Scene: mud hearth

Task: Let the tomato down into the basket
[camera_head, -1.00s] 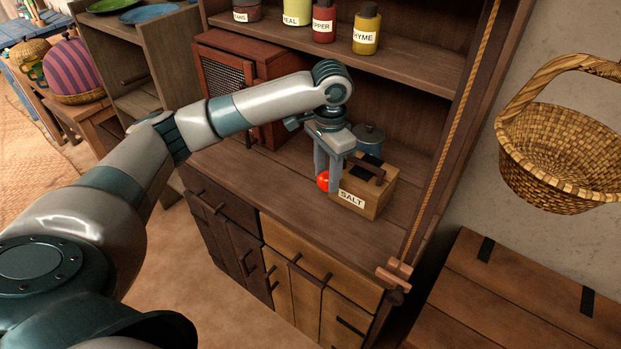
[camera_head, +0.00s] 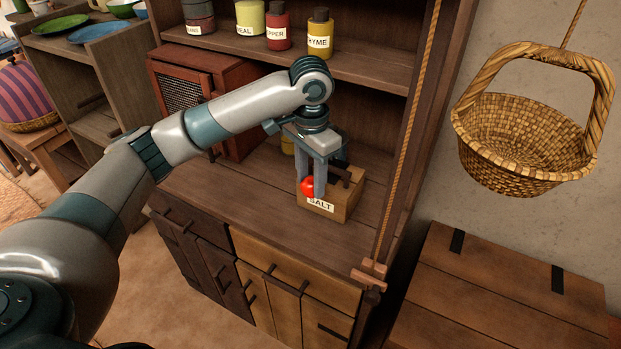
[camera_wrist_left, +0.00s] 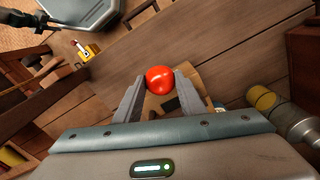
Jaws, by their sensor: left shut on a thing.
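My left gripper (camera_head: 312,190) is shut on the red tomato (camera_head: 307,186), in front of the salt box on the cabinet counter. In the left wrist view the tomato (camera_wrist_left: 159,80) sits between the two fingertips (camera_wrist_left: 157,82). The woven basket (camera_head: 527,145) hangs from a rope by the wall at the right, with its arched handle on top. It is well to the right of the gripper, and the part of its inside that shows looks empty. My right gripper is not in view.
The wooden salt box (camera_head: 342,200) stands on the counter (camera_head: 240,200) just behind the tomato. A taut rope (camera_head: 405,130) runs to a wooden cleat (camera_head: 369,273) at the cabinet's right edge, between gripper and basket. A wooden chest (camera_head: 500,290) stands below the basket.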

